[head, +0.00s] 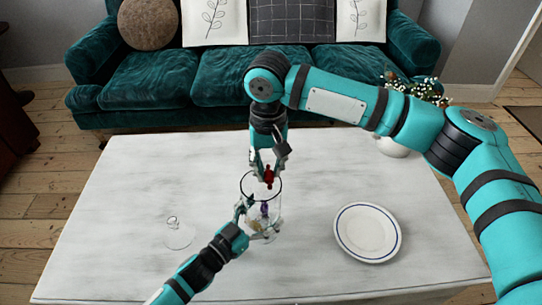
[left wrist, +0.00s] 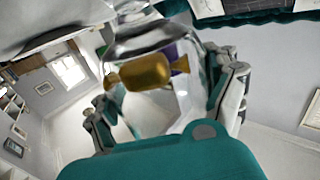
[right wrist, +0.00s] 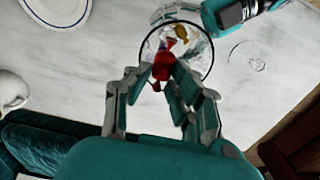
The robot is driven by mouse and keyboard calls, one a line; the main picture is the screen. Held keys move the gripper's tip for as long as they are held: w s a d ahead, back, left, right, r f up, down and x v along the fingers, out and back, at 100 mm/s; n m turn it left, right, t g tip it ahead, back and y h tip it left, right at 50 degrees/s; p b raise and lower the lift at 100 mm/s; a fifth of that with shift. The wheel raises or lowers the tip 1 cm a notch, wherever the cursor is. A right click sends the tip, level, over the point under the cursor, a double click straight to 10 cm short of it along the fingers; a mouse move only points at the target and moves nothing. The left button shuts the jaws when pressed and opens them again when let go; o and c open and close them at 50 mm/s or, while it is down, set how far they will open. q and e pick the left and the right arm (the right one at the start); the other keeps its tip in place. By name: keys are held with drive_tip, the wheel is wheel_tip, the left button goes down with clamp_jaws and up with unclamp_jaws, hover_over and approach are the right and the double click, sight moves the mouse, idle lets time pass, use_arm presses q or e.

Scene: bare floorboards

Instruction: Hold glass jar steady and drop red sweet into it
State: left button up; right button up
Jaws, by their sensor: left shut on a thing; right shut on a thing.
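The clear glass jar (head: 276,211) stands open on the table, with a gold sweet (left wrist: 145,72) and a purple sweet (head: 264,208) inside. My left gripper (head: 258,226) is shut around the jar's lower body, with a finger on each side in the left wrist view (left wrist: 168,105). My right gripper (head: 267,163) points down at the jar's mouth, shut on the red sweet (head: 268,176). The red sweet also shows in the right wrist view (right wrist: 162,68), overlapping the near part of the dark jar rim (right wrist: 211,62). Its exact height over the rim is hard to tell.
A clear glass lid (head: 178,236) with a knob lies on the white table (head: 130,180), left of the jar. A white plate (head: 368,232) with a blue ring is to the right. A white vase (head: 393,147) with flowers stands at the back right, before the green sofa (head: 150,83).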

drive_tip(key=shift+f, duration=0.7)
drive_tip(key=o, duration=0.8)
drive_tip(key=shift+o, duration=0.2)
drive_tip(key=shift+r, duration=0.1)
wheel_tip(320, 180, up, 12)
